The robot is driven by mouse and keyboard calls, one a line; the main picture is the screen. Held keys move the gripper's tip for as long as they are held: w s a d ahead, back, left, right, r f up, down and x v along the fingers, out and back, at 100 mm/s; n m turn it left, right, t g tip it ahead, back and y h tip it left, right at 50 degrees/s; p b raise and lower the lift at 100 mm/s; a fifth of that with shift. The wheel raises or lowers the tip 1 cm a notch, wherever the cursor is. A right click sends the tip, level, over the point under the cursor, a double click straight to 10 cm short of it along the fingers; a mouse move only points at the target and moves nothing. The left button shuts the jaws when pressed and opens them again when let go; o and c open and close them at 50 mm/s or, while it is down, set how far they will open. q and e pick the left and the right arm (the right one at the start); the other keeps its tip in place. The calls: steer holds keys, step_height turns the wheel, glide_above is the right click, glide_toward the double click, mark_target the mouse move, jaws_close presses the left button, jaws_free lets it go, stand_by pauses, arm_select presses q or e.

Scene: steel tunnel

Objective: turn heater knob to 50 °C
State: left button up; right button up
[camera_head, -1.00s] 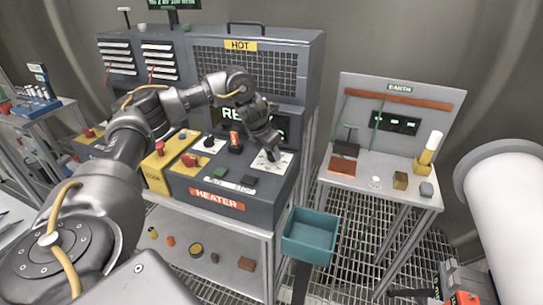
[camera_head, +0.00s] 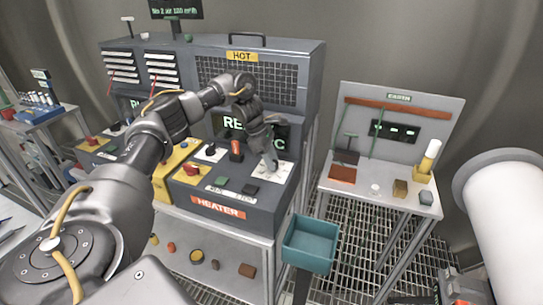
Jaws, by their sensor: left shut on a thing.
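The grey heater (camera_head: 215,225) stands on a bench in the middle of the camera_head view, with an orange HEATER label on its front. A white dial plate (camera_head: 283,177) lies at the right of its sloping top. My left gripper (camera_head: 271,166) points down over this plate and is shut on the heater knob, which the fingers mostly hide. The knob's pointer and the temperature marks are too small to read. A dark display (camera_head: 236,124) behind shows green letters, partly covered by my left arm. My right gripper is not in view.
A red knob (camera_head: 192,170), a black switch and an orange-tipped lever (camera_head: 236,150) stand left of the dial. A mesh panel marked HOT (camera_head: 243,56) rises behind. A teal bin (camera_head: 310,246) is at the lower right, and an EARTH bench (camera_head: 385,190) stands to the right.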

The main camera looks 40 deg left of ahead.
arm_select(q)
steer(key=shift+w+r+m+g+p, duration=0.15)
steer(key=shift+m+g+p, duration=0.65)
steer(key=shift+m+p, duration=0.8)
steer(key=shift+m+b, duration=0.3)
steer(key=shift+m, duration=0.1)
steer(key=o, duration=1)
